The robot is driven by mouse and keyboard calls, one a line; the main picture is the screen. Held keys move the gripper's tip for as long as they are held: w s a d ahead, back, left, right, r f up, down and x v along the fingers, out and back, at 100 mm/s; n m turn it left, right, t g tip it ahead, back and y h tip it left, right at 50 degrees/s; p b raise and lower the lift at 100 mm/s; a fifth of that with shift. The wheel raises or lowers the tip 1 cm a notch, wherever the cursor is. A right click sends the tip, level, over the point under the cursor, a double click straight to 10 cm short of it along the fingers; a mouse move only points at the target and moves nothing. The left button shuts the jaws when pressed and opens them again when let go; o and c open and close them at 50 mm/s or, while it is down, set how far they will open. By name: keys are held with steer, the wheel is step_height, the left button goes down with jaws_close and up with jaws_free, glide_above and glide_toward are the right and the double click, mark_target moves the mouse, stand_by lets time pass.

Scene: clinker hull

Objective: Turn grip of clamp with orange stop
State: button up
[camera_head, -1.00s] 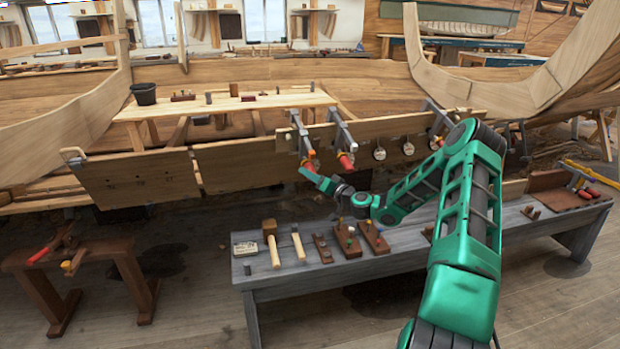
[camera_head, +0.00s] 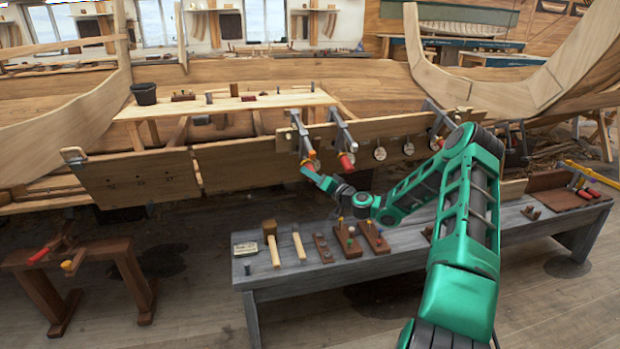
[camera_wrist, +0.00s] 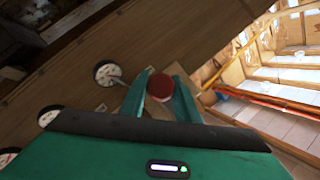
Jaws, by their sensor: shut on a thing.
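The clamp with the orange stop (camera_head: 312,153) hangs on the plank edge, the left one of a close pair, its bar running back over the plank. Its red grip (camera_head: 307,162) is at the near end, partly hidden by my gripper (camera_head: 306,170). In the wrist view the round red end of the grip (camera_wrist: 160,84) sits between my two green fingers (camera_wrist: 160,98). My gripper is shut on this grip. The grip's turn angle cannot be read from these frames.
A second clamp with a red grip (camera_head: 346,162) stands close on the right. A grey bench (camera_head: 290,275) with mallets and small blocks lies below my arm. A brown trestle (camera_head: 110,252) stands at left.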

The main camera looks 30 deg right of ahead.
steer(key=shift+d+f+m+t+y, duration=0.15)
steer(key=shift+m+t+y, duration=0.35)
steer(key=shift+m+y, duration=0.6)
steer(key=shift+m+t+y, duration=0.6)
steer(key=shift+m+y, duration=0.4)
steer(key=shift+m, duration=0.2)
steer(key=o, duration=1)
steer(key=shift+f, duration=0.1)
steer(key=shift+o, duration=0.2)
steer(key=v, duration=1)
steer(key=shift+s, duration=0.35)
steer(key=shift+f, duration=0.1)
